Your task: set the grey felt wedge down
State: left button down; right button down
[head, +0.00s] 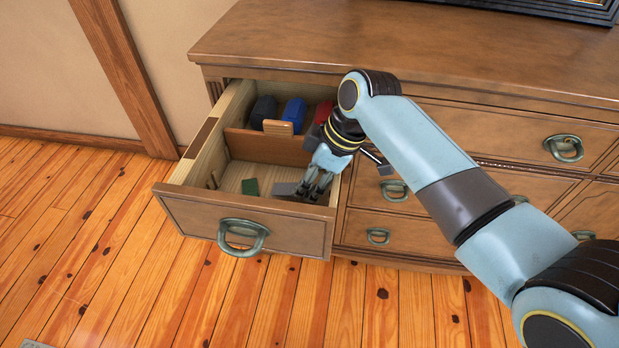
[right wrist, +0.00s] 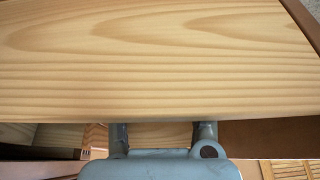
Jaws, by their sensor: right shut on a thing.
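The grey felt wedge (head: 284,188) shows low in the front compartment of the open drawer (head: 190,216), just left of my right fingertips. My right gripper (head: 309,192) points down into that compartment, near the drawer's right side, and is shut on the wedge. The fingers cover part of it, and I cannot tell whether it touches the drawer floor. In the right wrist view my right gripper (right wrist: 162,136) is at the bottom, below a broad pale wooden surface, and the wedge cannot be made out. My left gripper is not in view.
A green piece (head: 250,186) lies left of the wedge. Behind the wooden divider (head: 250,146) are a dark blue item (head: 263,109), a blue item (head: 293,111), a red item (head: 323,111) and a tan block (head: 278,127). Bare drawer floor shows around the green piece.

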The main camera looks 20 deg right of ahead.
jog(key=shift+s+f, duration=0.1)
jog(key=shift+f, duration=0.2)
jog(key=c, duration=1)
grip_release()
jog(key=shift+o, duration=0.2)
jog(key=shift+r, duration=0.3)
jog(key=p+v, duration=0.1)
jog(key=v, duration=1.1)
jog(key=shift+r+p, duration=0.35)
jog(key=shift+r, duration=0.1)
